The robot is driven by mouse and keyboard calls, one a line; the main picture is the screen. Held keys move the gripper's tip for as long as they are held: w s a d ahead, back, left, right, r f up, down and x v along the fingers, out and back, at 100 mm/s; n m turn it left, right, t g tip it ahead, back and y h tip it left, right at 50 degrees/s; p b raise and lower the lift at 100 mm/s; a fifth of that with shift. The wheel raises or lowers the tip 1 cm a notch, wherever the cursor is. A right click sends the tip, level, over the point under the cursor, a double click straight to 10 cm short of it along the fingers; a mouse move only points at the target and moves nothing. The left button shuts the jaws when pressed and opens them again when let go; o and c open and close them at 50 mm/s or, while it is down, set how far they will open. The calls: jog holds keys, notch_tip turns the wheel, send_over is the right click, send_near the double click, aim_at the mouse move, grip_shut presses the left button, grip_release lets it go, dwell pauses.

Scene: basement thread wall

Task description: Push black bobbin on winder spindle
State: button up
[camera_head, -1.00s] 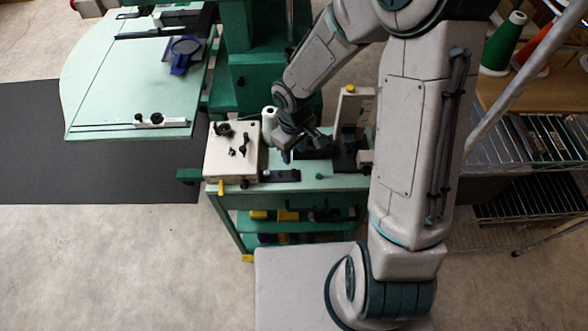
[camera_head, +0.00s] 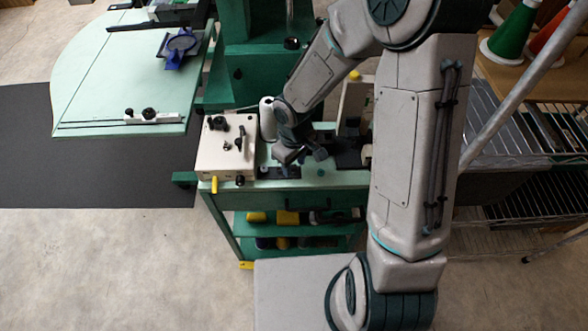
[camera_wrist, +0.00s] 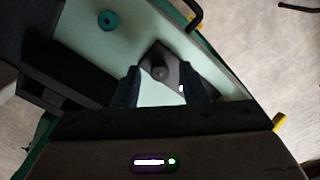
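The cream winder box (camera_head: 208,160) stands at the left end of the green cart top, with black knobs and a thin upright black part (camera_head: 240,138) on it. I cannot tell which part is the spindle. My gripper (camera_head: 288,157) is just right of the box, pointing down over a small dark plate (camera_head: 285,172). In the wrist view my gripper (camera_wrist: 162,92) has its fingers apart, with nothing held. The dark plate (camera_wrist: 178,65) with a round dark piece (camera_wrist: 160,73) shows between and beyond the fingertips. I cannot tell whether this piece is the black bobbin.
A small teal ring-shaped piece (camera_head: 320,172) lies on the cart top right of the plate. A white thread cone (camera_head: 267,120) stands behind the box. Dark blocks (camera_head: 350,152) stand to the right.

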aim_at(294, 167)
grip_shut()
jog(key=shift+r, duration=0.15)
jog(key=shift+r+p, duration=1.5)
jog(key=shift+r, duration=0.15)
